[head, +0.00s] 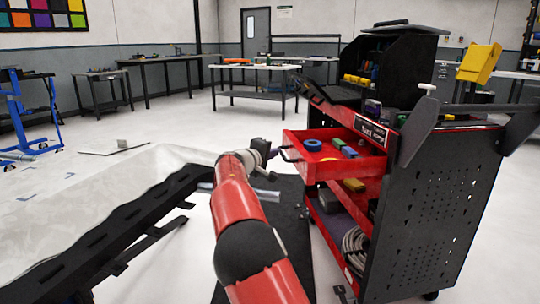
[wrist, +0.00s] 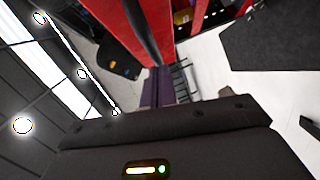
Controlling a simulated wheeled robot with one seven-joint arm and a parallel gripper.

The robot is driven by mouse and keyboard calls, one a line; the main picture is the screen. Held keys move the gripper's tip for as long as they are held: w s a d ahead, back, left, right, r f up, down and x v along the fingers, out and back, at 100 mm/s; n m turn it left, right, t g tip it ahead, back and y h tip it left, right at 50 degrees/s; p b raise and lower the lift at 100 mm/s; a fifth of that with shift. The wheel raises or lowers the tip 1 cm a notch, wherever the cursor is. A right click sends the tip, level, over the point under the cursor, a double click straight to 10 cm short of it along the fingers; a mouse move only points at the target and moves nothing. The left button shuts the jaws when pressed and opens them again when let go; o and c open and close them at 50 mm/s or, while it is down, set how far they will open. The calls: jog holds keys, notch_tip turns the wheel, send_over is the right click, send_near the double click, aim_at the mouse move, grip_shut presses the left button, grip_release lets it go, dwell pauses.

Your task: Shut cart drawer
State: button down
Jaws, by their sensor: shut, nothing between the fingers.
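The red cart drawer (head: 338,170) stands pulled out to the left from the black and red tool cart (head: 436,205) in the head view. It holds a blue tape roll and several small coloured items. My gripper (head: 276,153) is shut and empty at the drawer's front, close to its dark handle. I cannot tell whether it touches the drawer. In the wrist view the gripper's dark body fills the bottom, and red cart panels (wrist: 120,28) show close by at the top. The fingertips are hard to make out there.
A lower cart shelf (head: 352,262) holds a grey coil and purple material. A long table with pale film (head: 95,195) stands at the left. A dark mat (head: 290,215) lies on the floor between table and cart. Workbenches (head: 255,92) stand along the back.

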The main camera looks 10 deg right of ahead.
aim_at(346, 157)
jog(key=d+b, duration=0.1)
jog(key=d, duration=0.7)
jog(key=d+b, duration=0.1)
jog(key=d, duration=0.8)
jog(key=d+b, duration=0.1)
jog(key=d, duration=0.7)
jog(key=shift+w+d, duration=0.25)
jog(key=shift+w, duration=0.15)
jog(key=shift+d, duration=0.1)
jog(key=shift+s, duration=0.1)
